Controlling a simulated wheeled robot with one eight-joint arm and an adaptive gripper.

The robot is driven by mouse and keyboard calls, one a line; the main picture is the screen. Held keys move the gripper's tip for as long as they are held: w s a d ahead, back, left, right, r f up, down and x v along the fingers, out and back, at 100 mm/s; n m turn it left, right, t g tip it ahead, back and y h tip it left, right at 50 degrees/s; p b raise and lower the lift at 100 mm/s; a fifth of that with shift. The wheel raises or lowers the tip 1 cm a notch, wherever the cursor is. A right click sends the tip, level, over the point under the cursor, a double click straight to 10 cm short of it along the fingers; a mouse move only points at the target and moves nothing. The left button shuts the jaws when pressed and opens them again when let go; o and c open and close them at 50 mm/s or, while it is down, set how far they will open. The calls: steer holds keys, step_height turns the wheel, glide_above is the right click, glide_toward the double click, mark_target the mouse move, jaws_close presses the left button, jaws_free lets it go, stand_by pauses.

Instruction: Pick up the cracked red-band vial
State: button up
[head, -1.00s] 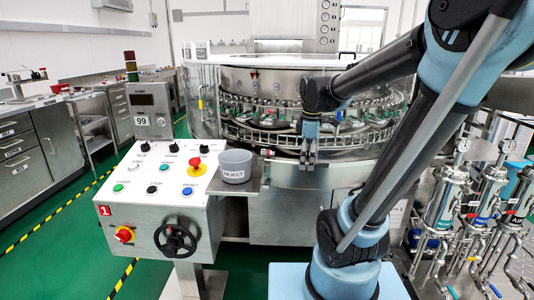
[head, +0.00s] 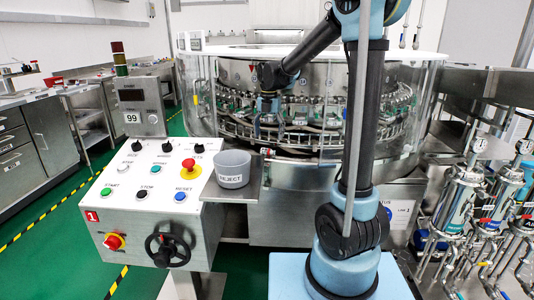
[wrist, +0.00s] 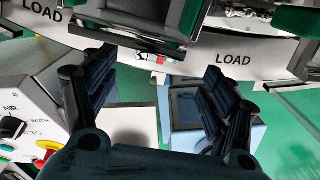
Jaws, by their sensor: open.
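My gripper (head: 268,118) is at the front of the rotary washer (head: 300,75), by its ring of holders. In the wrist view my gripper (wrist: 160,64) has its two dark fingers spread wide, with nothing held between them. A small red-and-white piece (wrist: 158,60) shows at the white LOAD rim between the fingertips. A small red spot (head: 268,152) also shows on the washer's front edge in the head view. I cannot tell whether either is the cracked red-band vial. No crack can be made out, and I cannot single out the vial among the crowded holders.
The grey REJECT cup (head: 232,168) stands on a small shelf left of the red spot. The control panel (head: 155,190) with buttons and a handwheel is at the front left. The washer's clear guard (head: 408,105) curves on the right. Pipes and filter housings (head: 465,205) stand at the right.

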mark_target(268, 152)
steer(key=shift+a+f, duration=0.2)
steer(key=shift+f, duration=3.5)
steer(key=c, duration=0.9)
